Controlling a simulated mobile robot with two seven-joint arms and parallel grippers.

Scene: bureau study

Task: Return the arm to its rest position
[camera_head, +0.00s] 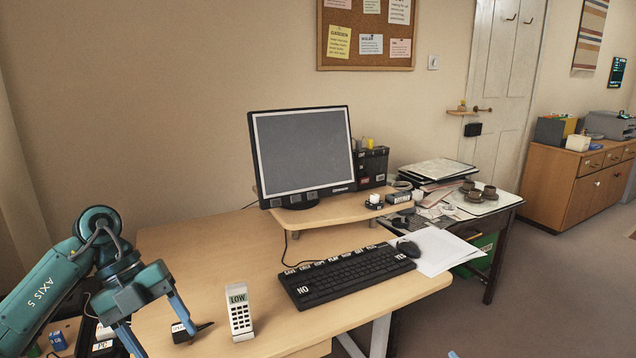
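My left gripper (163,340) is at the lower left, its teal arm coming in from the left edge. Its two blue fingers are spread apart and point down, with nothing seen held between them. The right finger's tip overlaps a small dark object with a white label (184,329) on the desk; I cannot tell if they touch. Only a small light-blue tip (453,354) shows at the bottom edge, perhaps part of my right gripper; its state is hidden.
On the wooden desk (200,255) a white handset marked LOW (239,312) stands near the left gripper. A black keyboard (345,275), mouse (408,248) and papers (440,250) lie to the right. A monitor (303,150) stands on a riser behind. The desk's left rear is clear.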

